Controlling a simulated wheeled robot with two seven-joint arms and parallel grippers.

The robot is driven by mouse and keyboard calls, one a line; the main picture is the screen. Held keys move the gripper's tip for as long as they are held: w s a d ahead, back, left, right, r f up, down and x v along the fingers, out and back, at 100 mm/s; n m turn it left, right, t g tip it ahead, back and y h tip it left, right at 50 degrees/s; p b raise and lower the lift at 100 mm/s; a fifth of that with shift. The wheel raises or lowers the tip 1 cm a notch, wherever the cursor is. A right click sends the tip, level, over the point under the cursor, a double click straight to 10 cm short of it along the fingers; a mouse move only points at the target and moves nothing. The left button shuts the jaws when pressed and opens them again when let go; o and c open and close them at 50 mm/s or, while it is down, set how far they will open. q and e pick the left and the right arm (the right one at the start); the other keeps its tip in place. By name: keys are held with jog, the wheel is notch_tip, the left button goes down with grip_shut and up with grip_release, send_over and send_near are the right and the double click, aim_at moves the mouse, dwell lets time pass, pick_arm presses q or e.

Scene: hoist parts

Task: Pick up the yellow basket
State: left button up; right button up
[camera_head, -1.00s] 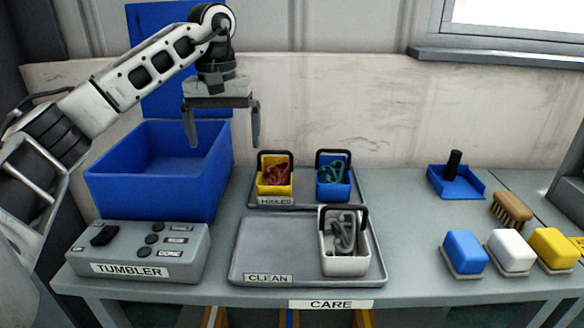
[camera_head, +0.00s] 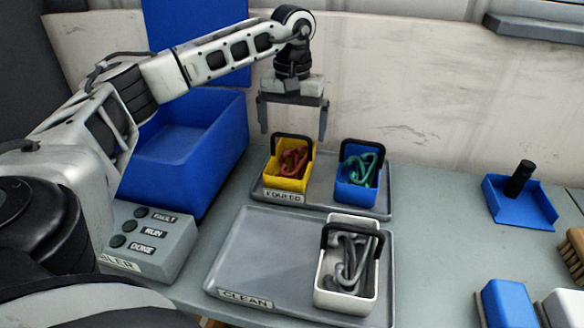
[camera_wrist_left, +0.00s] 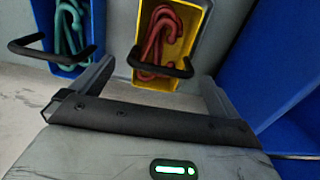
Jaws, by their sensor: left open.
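The yellow basket (camera_head: 288,180) stands on the rear tray marked FOULED, with red hooked parts inside and a black handle raised over it. My left gripper (camera_head: 293,136) is open and empty above the basket, its fingers apart and pointing down. In the left wrist view the yellow basket (camera_wrist_left: 180,50) lies beyond the gap between the open fingers (camera_wrist_left: 155,82), with its black handle across its near end. The fingers do not appear to touch the basket. My right gripper is not in view.
A blue basket (camera_head: 357,188) with green parts stands right of the yellow one. A white basket (camera_head: 330,290) with grey parts is on the CLEAN tray (camera_head: 250,245). A large blue bin (camera_head: 190,160) is close on the left. A blue holder (camera_head: 520,205) stands at right.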

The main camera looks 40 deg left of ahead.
aim_at(291, 162)
pick_arm(q)
notch_tip(291, 162, down, 7)
jog(key=shift+s+r, duration=0.15)
jog(key=shift+r, duration=0.15)
jog(key=c, duration=1.3)
